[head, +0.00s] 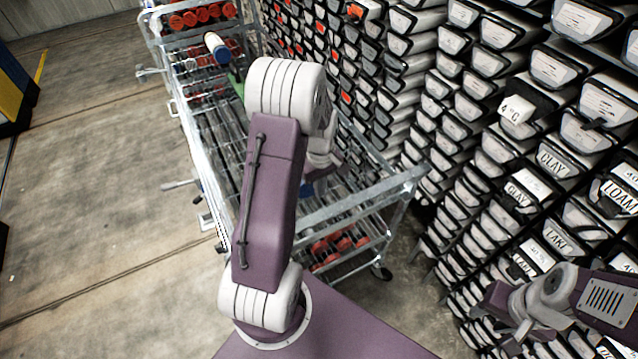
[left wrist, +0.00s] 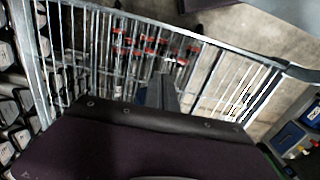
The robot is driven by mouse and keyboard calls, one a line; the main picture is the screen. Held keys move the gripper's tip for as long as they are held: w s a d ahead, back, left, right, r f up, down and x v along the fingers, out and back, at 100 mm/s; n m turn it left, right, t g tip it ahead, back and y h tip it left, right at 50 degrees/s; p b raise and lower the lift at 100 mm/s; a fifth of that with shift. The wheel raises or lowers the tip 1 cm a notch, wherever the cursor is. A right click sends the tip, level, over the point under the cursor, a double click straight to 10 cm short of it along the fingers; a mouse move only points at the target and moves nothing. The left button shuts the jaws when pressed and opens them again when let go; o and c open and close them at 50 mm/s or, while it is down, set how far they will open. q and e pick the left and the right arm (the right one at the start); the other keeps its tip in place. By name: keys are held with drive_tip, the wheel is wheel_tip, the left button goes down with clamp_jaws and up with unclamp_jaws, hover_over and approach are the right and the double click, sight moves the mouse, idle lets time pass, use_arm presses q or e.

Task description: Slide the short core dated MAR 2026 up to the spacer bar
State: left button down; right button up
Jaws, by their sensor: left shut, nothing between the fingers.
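A short tube with a white body and blue end (head: 217,47) lies on the far part of the wire-shelved trolley. I cannot read a date on it or make out which core is MAR 2026. A small green piece (head: 237,86) shows just nearer, partly behind my left arm; I cannot tell whether it is the spacer bar. My left gripper (left wrist: 163,90) is shut and empty above the trolley's wire deck, apart from the tube. In the head view my own arm mostly hides it.
The metal trolley (head: 345,200) has raised rails and red-capped cores (head: 200,17) at its far end, with more on the lower shelf (head: 340,243). A tall rack of labelled core boxes (head: 490,62) stands close on the right. Open concrete floor (head: 90,200) lies left.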

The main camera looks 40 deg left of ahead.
use_arm(q)
drive_tip(key=f, duration=0.6)
drive_tip(key=shift+s, duration=0.2)
drive_tip(key=shift+w+a+r+p, duration=0.15)
drive_tip(key=shift+w+a, duration=0.15)
drive_tip(key=shift+a, duration=0.3)
drive_tip(key=shift+w+a+f+p, duration=0.1)
drive_tip(key=shift+w+a, duration=0.25)
drive_tip(key=shift+a, duration=0.25)
drive_tip(key=shift+w+a+r+p, duration=0.15)
drive_tip(key=shift+w+a, duration=0.15)
drive_tip(key=shift+a, duration=0.3)
